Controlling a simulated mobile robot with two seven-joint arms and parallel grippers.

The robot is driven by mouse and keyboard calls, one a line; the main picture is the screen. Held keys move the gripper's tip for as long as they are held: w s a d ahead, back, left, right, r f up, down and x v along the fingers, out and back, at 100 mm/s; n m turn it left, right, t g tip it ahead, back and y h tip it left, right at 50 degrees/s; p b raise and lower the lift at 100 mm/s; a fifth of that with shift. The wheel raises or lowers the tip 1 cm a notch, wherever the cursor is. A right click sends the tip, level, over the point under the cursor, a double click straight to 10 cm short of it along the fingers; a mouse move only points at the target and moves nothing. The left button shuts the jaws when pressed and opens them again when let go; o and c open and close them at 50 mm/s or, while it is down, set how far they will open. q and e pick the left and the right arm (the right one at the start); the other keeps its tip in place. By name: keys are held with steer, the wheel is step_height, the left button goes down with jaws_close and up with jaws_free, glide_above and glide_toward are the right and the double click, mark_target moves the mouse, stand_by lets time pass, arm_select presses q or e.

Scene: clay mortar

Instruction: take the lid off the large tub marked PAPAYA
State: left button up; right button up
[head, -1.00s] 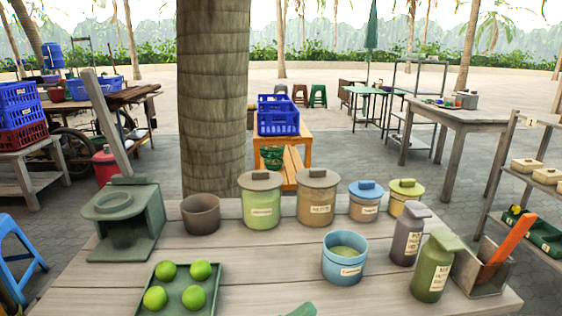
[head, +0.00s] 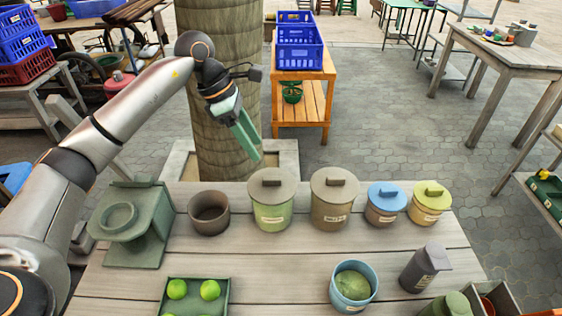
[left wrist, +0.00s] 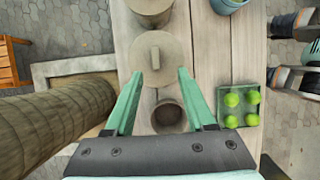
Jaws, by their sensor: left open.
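Two large lidded tubs stand side by side along the table's far edge: a green one (head: 271,215) and a brown one (head: 331,213). Each has a grey-brown lid with a bar handle, the green tub's lid (head: 271,184) and the brown tub's lid (head: 335,183). Their labels are too small to read surely, so I cannot tell which says PAPAYA. My left gripper (head: 248,140) is open and empty, above and behind the green tub. In the left wrist view its fingers (left wrist: 157,74) point towards the green tub's lid (left wrist: 147,56), apart from it. My right gripper is out of view.
A brown open pot (head: 209,216) stands left of the green tub, beside a green press (head: 132,228). Smaller blue-lidded (head: 386,205) and yellow-lidded (head: 430,205) tubs stand to the right. An open blue tub (head: 353,288) and a lime tray (head: 222,292) are nearer. A tree trunk rises behind.

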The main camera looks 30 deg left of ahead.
arm_select(q)
glide_above(275, 178)
steer(key=s+a, duration=0.1)
steer(key=a, duration=0.2)
steer(key=f, duration=0.5)
steer(key=shift+s+d+f, duration=0.15)
steer(key=shift+d+f, duration=0.1)
steer(key=shift+f, duration=0.15)
steer(key=shift+p+x, duration=0.75)
steer(key=shift+x, duration=2)
jaws_close()
steer(key=shift+r, duration=0.1)
